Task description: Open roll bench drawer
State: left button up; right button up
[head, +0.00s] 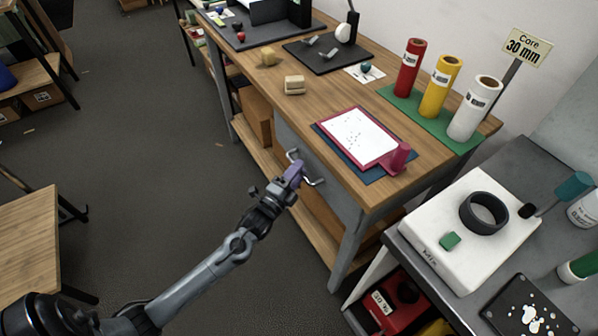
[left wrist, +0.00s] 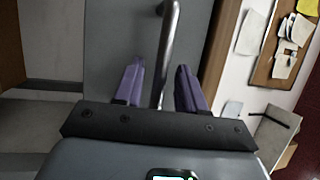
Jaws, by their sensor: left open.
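The roll bench is the long wooden bench (head: 412,188) against the wall. Its grey drawer front (head: 285,139) is under the top, and it looks flush with the bench frame. A metal bar handle (head: 315,182) stands out from the drawer front. My left gripper (head: 294,172) is at the handle, its purple fingers pointing toward the drawer. In the left wrist view the handle (left wrist: 168,50) runs between the two purple fingers (left wrist: 160,88). The fingers are apart, with a gap on each side of the bar. My right gripper is not in view.
A side table at right holds a white device (head: 465,245). The floor (head: 190,170) left of the bench is clear.

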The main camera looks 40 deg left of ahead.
pick_arm(q)
jog(key=shift+w+r, duration=0.1)
jog(key=shift+w, duration=0.4)
grip_shut()
